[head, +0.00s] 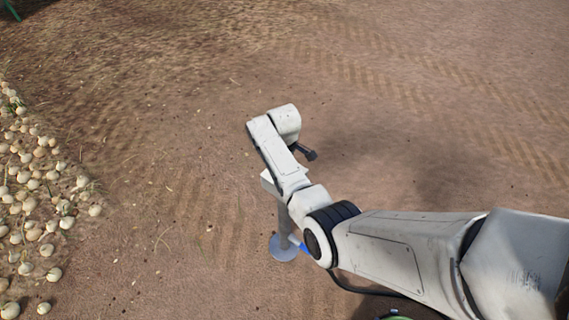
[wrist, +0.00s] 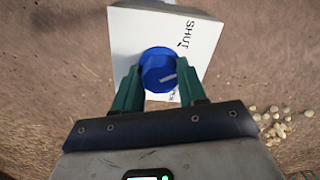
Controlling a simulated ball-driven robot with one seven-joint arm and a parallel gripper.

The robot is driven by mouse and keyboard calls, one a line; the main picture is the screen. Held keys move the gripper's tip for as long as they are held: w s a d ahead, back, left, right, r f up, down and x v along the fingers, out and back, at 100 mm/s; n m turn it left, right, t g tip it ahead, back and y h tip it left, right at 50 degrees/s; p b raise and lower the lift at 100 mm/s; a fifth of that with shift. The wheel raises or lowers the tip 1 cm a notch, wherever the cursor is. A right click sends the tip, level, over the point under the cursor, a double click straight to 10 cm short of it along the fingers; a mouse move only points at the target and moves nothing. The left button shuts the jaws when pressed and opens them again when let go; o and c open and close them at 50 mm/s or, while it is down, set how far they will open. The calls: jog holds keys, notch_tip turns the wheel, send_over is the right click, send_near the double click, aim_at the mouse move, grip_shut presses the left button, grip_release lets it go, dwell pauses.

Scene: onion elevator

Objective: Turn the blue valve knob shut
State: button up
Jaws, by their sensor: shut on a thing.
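The blue valve knob (wrist: 158,68) sits on a white panel (wrist: 206,36) in the wrist view. A pale pointer mark on the knob slants across its lower right part. The word SHUT is printed on the panel to the right of the knob, and other lettering lower down is partly hidden. My gripper (wrist: 159,82) is shut on the knob, with one green finger on its left and one on its right. In the head view my arm hides the knob, and a grey post with a round base (head: 283,248) shows beneath it.
A pile of pale onions (head: 35,190) lies on the soil at the left in the head view. Some onions (wrist: 272,122) show at the right in the wrist view. Bare soil with tyre tracks (head: 430,75) lies open beyond my arm.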

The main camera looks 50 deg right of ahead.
jog(key=n+p, duration=0.1)
jog(key=n, duration=0.4)
jog(key=shift+w+r, duration=0.1)
jog(key=shift+n, duration=0.3)
dwell(0.4)
jog(key=o, duration=1.1)
jog(key=shift+c, duration=0.2)
notch_tip(320, 180, up, 11)
jog(key=shift+f, duration=0.2)
